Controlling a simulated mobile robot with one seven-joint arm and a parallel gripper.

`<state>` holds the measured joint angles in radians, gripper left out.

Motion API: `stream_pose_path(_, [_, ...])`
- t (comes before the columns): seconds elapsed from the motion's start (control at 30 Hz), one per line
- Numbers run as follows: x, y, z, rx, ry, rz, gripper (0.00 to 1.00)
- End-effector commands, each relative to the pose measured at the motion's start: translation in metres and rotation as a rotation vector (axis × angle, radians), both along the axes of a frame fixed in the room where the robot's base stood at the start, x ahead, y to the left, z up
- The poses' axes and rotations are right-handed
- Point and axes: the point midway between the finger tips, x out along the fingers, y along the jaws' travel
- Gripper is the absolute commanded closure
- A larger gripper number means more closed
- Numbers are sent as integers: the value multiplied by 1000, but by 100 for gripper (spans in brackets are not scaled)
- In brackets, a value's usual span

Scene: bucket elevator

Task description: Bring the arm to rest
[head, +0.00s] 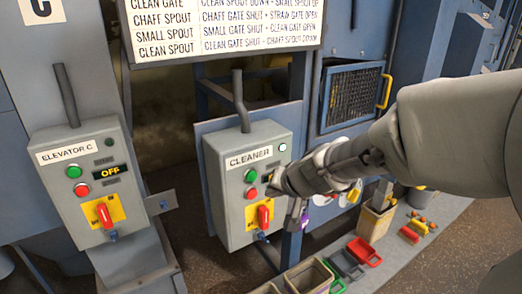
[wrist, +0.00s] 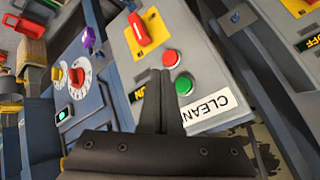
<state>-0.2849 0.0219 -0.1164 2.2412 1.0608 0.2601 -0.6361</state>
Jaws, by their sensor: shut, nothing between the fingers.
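My gripper (head: 272,190) is in front of the right side of the grey CLEANER box (head: 222,225) and hides part of its display. In the wrist view its fingers (wrist: 160,73) are shut together and empty, pointing at the box face beside the red button (wrist: 173,57) and green button (wrist: 183,85). Whether the tips touch the box I cannot tell. The box's red handle (wrist: 145,30) sits on a yellow plate. My forearm extends to the right in the head view, bent rather than folded in.
The ELEVATOR C box (head: 75,190) stands at left; its display reads OFF. A bracket (head: 160,202) juts out beside it. A mesh panel (head: 350,95) with a yellow handle is behind my arm. Several bins, including a red one (head: 364,252), stand below. Dials (wrist: 57,74) show in the wrist view.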

Motion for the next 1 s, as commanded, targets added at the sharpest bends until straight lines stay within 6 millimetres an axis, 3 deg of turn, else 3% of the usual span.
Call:
stream_pose_path(0.23, [-2,0,3,1,-2,4,100])
stream_pose_path(0.37, [-18,-3,18,2,-8,38,100])
stream_pose_path(0.63, [-101,-31,54,-80,23,148,100])
stream_pose_path(0.8, [-158,-65,59,-202,75,151,100])
stream_pose_path(1.0, [-210,-107,55,-353,138,88,100])
